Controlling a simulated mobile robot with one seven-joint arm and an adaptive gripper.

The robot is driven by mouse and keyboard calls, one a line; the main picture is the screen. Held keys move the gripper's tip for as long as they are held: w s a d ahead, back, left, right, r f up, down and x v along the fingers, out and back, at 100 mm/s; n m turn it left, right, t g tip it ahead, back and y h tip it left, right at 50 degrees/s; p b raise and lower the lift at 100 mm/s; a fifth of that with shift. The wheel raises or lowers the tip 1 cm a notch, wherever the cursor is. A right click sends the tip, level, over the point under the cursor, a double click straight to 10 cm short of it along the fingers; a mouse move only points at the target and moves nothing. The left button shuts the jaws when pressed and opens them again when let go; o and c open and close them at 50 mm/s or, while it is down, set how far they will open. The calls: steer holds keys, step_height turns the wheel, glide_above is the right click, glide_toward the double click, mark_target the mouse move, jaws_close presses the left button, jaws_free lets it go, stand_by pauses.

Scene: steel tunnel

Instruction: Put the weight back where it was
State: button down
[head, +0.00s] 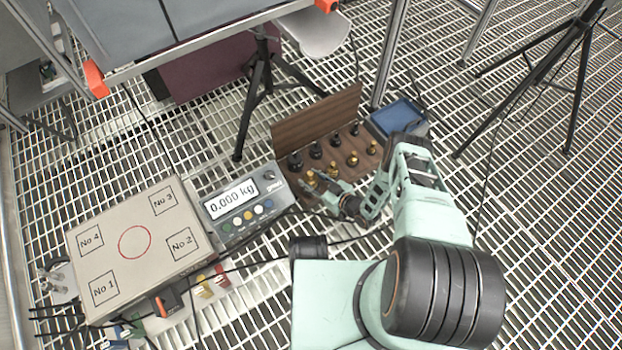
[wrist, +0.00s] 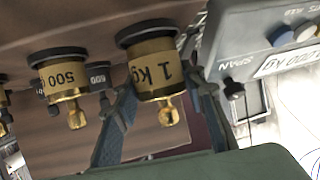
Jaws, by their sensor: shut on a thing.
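The brass 1 kg weight (wrist: 157,68) with a black disc at one end and a small brass knob at the other sits between the two fingers of my gripper (wrist: 163,100) in the wrist view. My gripper is shut on it. In the head view, my gripper (head: 320,186) is at the front left corner of the wooden weight box (head: 291,134), beside the scale's display. A 500 weight (wrist: 62,80) stands next to the held one in the wrist view. I cannot tell whether the held weight touches the box floor.
The scale platform (head: 108,226) is bare, with a red circle and labels No 1 to No 4. Its display (head: 229,198) reads 0.000 kg. Several other weights (head: 353,130) stand in the box. A blue tray (head: 398,116) lies right of it. Tripod legs (head: 243,125) stand behind.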

steer(key=c, duration=1.4)
jaws_free()
steer(key=shift+w+r, duration=0.1)
steer(key=shift+r, duration=0.05)
steer(key=shift+o, duration=1.2)
steer(key=shift+f, duration=0.2)
steer(key=shift+r, duration=5.15)
